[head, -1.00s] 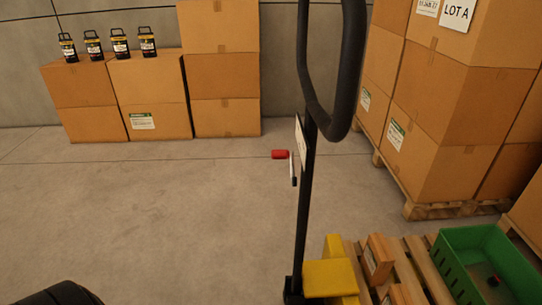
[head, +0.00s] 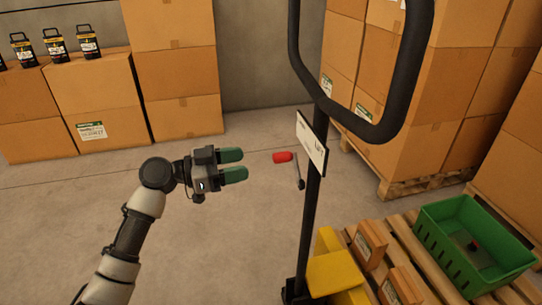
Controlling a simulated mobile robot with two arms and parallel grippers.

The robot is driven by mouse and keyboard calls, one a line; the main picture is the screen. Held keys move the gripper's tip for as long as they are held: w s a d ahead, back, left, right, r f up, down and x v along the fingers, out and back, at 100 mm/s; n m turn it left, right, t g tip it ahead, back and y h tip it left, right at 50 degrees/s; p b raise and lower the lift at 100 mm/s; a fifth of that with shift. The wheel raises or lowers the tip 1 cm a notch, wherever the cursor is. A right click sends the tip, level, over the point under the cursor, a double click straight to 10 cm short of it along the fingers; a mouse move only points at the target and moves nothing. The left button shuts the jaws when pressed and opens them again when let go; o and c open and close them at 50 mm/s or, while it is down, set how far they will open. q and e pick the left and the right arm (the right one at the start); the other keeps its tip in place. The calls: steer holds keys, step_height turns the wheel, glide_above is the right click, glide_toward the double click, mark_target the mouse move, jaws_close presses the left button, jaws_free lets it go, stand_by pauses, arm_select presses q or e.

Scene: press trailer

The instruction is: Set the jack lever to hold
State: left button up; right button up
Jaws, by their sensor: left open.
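The jack's black loop handle (head: 385,130) rises above. My left gripper (head: 243,165), with green fingertips, is open and empty. It points right toward the red grip, a short gap to its left in the picture. My right gripper does not show.
The yellow jack body (head: 336,272) is at the shaft's foot. A wooden pallet (head: 405,235) bears a green crate (head: 427,240) and small boxes on the right. Floor on the left is clear.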

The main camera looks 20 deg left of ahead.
mark_target(277, 158)
arm_select(q)
steer(key=p+x, duration=0.1)
steer(key=x, duration=0.8)
steer(key=shift+d, duration=0.2)
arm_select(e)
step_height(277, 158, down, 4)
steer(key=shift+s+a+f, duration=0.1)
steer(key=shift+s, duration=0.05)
arm_select(q)
steer(key=shift+c, duration=0.2)
steer(key=shift+f, duration=0.1)
jaws_close()
